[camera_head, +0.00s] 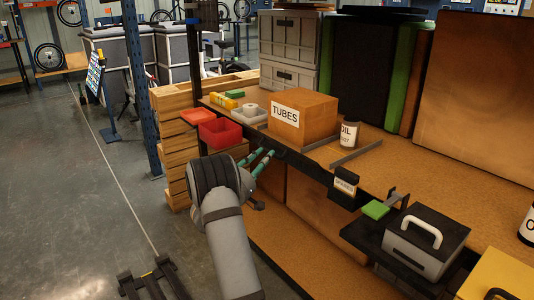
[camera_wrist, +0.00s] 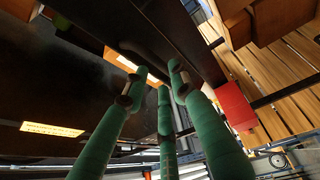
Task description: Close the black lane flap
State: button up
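The black lane flap (camera_head: 305,164) appears as a dark strip along the bench's front edge, below the lane with the TUBES box. How far it stands open is hard to tell. In the wrist view a black panel (camera_wrist: 185,28) with a curved black handle (camera_wrist: 146,52) lies just beyond my fingertips. My gripper (camera_head: 266,156) has green fingers and is near the front edge, left of the flap's middle. In the wrist view my gripper (camera_wrist: 160,75) has its fingertips apart, with nothing seen between them. Contact with the handle cannot be made out.
The TUBES box (camera_head: 303,117) stands behind the flap, between grey lane rails. Red bins (camera_head: 221,133) are to the left, by wooden crates (camera_head: 176,140). An OIL can (camera_head: 348,135), a black label holder (camera_head: 343,187) and a grey case (camera_head: 425,240) are to the right. Open floor lies left.

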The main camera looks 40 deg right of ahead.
aim_at(276, 145)
jog(key=shift+x, duration=1.65)
jog(key=shift+c, duration=0.6)
jog(key=shift+w, duration=0.1)
grip_shut()
